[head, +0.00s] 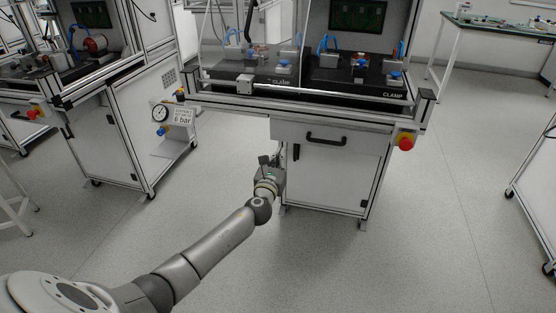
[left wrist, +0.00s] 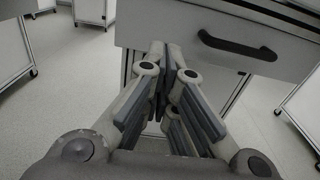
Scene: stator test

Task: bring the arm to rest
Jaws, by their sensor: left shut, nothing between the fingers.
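My left arm (head: 205,255) reaches out from the lower left of the head view. My left gripper (head: 268,160) is at its far end, by the left front edge of the white cabinet (head: 333,185) under the test bench. In the left wrist view my left gripper (left wrist: 164,50) has its fingers together and holds nothing. It is in front of the cabinet, left of the black drawer handle (left wrist: 238,46). I cannot tell whether the fingers touch the cabinet. My right gripper is in neither view.
The bench above carries two black clamp plates (head: 357,88) behind a rail, and a red emergency stop knob (head: 405,143) at its right corner. A second cabinet with a pressure gauge (head: 160,113) stands at left. A table (head: 500,27) stands back right. Floor (head: 300,270) in front is clear.

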